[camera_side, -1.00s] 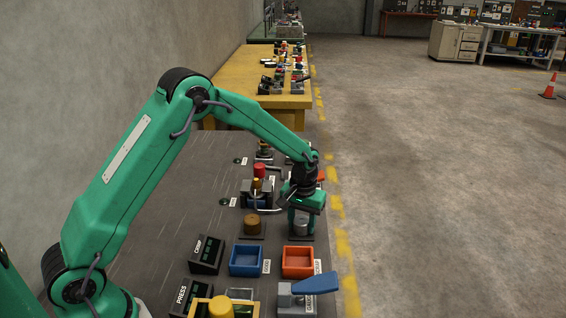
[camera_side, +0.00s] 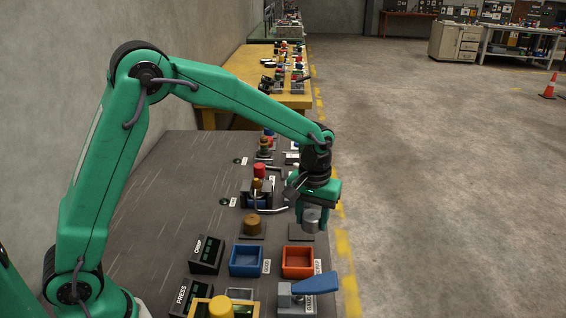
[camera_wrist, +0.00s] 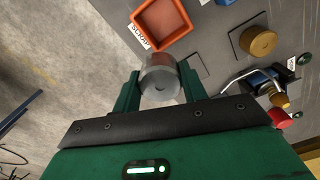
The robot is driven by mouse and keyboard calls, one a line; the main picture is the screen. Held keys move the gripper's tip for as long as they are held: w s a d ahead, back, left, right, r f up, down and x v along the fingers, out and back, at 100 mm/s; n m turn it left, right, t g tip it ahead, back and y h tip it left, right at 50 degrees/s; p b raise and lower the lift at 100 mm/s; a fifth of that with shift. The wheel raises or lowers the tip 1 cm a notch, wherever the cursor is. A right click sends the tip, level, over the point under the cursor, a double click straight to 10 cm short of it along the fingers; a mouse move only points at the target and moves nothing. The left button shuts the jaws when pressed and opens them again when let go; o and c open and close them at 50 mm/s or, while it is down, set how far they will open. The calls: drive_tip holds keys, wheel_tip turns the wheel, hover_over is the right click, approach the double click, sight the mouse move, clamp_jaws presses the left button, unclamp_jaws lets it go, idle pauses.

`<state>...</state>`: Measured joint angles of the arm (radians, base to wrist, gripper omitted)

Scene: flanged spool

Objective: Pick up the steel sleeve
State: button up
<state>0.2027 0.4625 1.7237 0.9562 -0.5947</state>
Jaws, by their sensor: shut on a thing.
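The steel sleeve (camera_side: 312,218) is a short grey metal cylinder. My gripper (camera_side: 312,222) is shut on it and holds it above the dark table, over the right edge. In the wrist view the sleeve (camera_wrist: 160,80) sits between the two green fingers (camera_wrist: 158,88), with its round end and a small centre hole showing. In the side view the near finger hides part of the sleeve. A dark square pad (camera_side: 302,232) lies below it, bare.
A brass cylinder (camera_side: 253,224) stands on a pad to the left. A blue bin (camera_side: 246,260) and an orange bin (camera_side: 298,261) labelled SCRAP stand nearer the camera. A grey fixture with a blue lever (camera_side: 315,284) is at the front right. A machine with a red knob (camera_side: 259,170) stands behind.

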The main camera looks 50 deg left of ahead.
drive_tip(key=shift+s+d+r, duration=0.35)
drive_tip(key=shift+d+r, duration=0.05)
drive_tip(key=shift+d, duration=0.15)
drive_tip(key=shift+s+d+r, duration=0.3)
drive_tip(key=shift+d+r, duration=0.05)
drive_tip(key=shift+d, duration=0.15)
drive_tip(key=shift+w+a+r, duration=0.2)
drive_tip(key=shift+a, duration=0.25)
drive_tip(key=w+a+r, duration=0.1)
drive_tip(key=a+r, duration=0.3)
drive_tip(key=a, duration=0.4)
drive_tip(key=w+a+r, duration=0.2)
drive_tip(key=a+r, duration=0.3)
drive_tip(key=a, duration=0.3)
drive_tip(key=a+f, duration=0.2)
drive_tip(key=a, duration=0.1)
drive_tip(key=w+a+f, duration=0.1)
drive_tip(key=a+f, duration=0.2)
drive_tip(key=a, duration=0.1)
drive_tip(key=w+a+f, duration=0.1)
drive_tip(key=a+f, duration=0.1)
drive_tip(key=a, duration=0.2)
drive_tip(key=shift+w+a+f, duration=0.1)
drive_tip(key=shift+a+f, duration=0.1)
drive_tip(key=shift+f, duration=2)
drive_tip(key=shift+f, duration=0.6)
